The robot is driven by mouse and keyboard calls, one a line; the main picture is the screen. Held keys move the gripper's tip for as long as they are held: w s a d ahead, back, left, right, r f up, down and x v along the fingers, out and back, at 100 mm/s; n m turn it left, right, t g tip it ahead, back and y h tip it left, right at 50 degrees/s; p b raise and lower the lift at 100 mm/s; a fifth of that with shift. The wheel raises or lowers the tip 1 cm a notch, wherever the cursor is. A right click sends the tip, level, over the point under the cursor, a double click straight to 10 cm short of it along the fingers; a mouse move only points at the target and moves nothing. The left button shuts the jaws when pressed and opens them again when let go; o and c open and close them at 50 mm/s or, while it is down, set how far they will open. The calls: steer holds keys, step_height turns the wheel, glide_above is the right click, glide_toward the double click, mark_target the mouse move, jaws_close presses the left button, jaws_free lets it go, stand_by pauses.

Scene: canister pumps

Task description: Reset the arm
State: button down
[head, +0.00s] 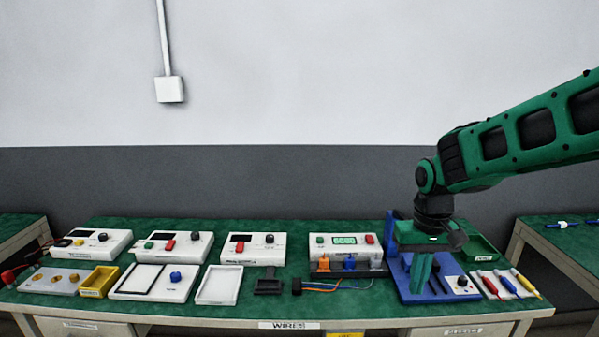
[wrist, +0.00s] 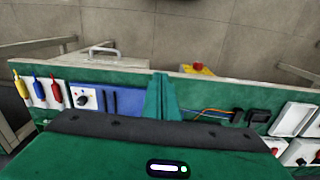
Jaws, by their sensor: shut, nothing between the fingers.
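My green arm reaches in from the right in the head view, and my gripper (head: 419,288) points down over the right part of the bench. Its green fingers are together with nothing between them. They overlap the blue fixture (head: 437,292) in the picture; I cannot tell the exact height above it. In the wrist view my gripper (wrist: 161,84) also shows shut, with the blue fixture (wrist: 118,101) to its left and coloured wires (wrist: 209,113) to its right. My gripper hides part of the blue fixture in the head view.
The green bench (head: 275,303) carries several white pump units, such as one with a lit display (head: 345,248), a yellow tray (head: 99,281), a white tray (head: 220,286) and coloured tools (head: 507,284). A green bin (head: 482,250) stands behind my gripper. Space above the bench's left is clear.

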steer(key=s+d+m, duration=0.2)
steer(key=s+d, duration=0.3)
steer(key=s, duration=0.3)
steer(key=s+d+r+m, duration=0.1)
steer(key=s+d+m, duration=0.1)
steer(key=s+d, duration=0.3)
steer(key=s+d+r+m, duration=0.1)
steer(key=s+d, duration=0.4)
steer(key=s, duration=0.6)
steer(key=shift+r+m, duration=0.2)
steer(key=shift+m, duration=0.2)
steer(key=shift+s+a, duration=0.1)
